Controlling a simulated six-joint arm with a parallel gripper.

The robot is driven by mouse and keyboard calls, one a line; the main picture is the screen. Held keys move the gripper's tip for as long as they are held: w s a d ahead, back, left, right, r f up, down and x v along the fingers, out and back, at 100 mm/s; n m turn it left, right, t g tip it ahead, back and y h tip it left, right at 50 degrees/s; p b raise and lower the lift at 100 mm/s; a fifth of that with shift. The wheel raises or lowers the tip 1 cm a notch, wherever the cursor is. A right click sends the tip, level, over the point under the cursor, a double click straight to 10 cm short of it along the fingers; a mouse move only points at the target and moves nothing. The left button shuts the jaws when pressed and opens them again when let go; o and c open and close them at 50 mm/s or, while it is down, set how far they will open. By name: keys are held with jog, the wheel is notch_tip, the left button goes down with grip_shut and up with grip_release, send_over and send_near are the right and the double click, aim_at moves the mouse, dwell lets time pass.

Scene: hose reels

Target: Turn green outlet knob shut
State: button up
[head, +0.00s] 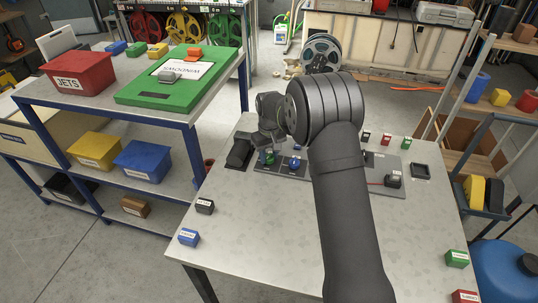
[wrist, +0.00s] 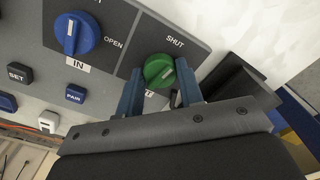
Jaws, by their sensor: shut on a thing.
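The green outlet knob (wrist: 158,70) sits on a dark plate of the grey panel (wrist: 112,92) in the wrist view. The word SHUT is printed above and to its right; a white label below it is mostly hidden. My gripper (wrist: 159,74) has one blue-grey finger on each side of the knob and is shut on it. The knob's ridge looks slanted, but its exact setting is hard to tell. In the head view the green knob (head: 269,158) is small beneath my gripper (head: 267,150).
In the head view several small labelled blocks lie on the grey table (head: 245,235). A blue-framed shelf (head: 215,90) stands left; the table's front is mostly clear.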

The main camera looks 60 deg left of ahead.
aim_at(269, 156)
jog(key=shift+a+r+n, duration=0.1)
jog(key=shift+n, duration=1.1)
jog(key=o, duration=1)
notch_tip(269, 156, up, 17)
jog(key=shift+r, duration=0.2)
